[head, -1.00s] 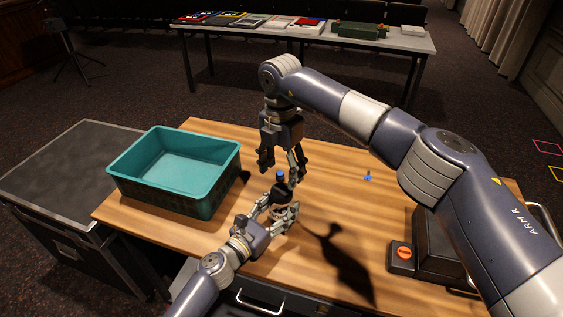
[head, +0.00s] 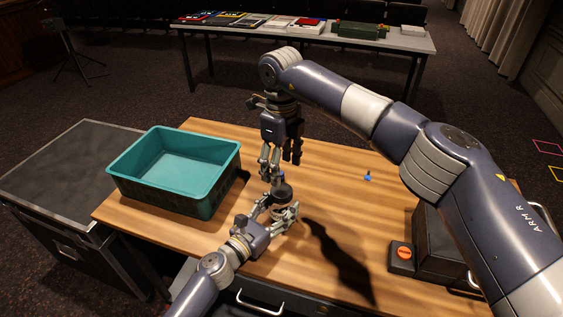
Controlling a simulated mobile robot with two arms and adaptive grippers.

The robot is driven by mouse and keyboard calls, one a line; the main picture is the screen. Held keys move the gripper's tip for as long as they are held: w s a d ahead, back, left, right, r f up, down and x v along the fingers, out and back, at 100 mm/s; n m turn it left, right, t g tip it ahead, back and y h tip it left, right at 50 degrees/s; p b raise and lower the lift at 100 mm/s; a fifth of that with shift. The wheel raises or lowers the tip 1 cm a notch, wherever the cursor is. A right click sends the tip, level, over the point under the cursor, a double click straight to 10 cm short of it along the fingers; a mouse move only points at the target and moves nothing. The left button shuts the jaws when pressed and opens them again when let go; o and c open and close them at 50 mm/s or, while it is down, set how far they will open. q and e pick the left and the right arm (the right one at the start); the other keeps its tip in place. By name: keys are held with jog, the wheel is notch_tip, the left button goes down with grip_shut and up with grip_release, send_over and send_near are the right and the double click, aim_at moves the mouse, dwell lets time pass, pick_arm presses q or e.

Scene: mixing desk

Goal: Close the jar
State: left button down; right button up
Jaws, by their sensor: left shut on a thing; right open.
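The jar (head: 280,209) is small and stands upright above the near middle of the wooden table, with a dark lid or top (head: 283,191) on it. I cannot tell how tightly the top sits. My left gripper (head: 278,212) is shut on the jar from the near left, and its fingers hide much of the jar's side. My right gripper (head: 281,170) points down just above the dark top, open, with its fingers apart. I cannot tell whether a fingertip touches the top. The blue knob on the top is not clearly visible now.
A teal crate (head: 225,180) stands at the table's left. A small blue piece (head: 368,176) lies right of the grippers. A box with an orange-red button (head: 404,252) sits at the right front. The wooden table (head: 335,195) between them is mostly clear.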

aim_at(281, 190)
jog(key=n, duration=0.7)
jog(key=shift+r+n, duration=0.25)
jog(key=shift+n, duration=0.05)
jog(key=shift+f, duration=4.05)
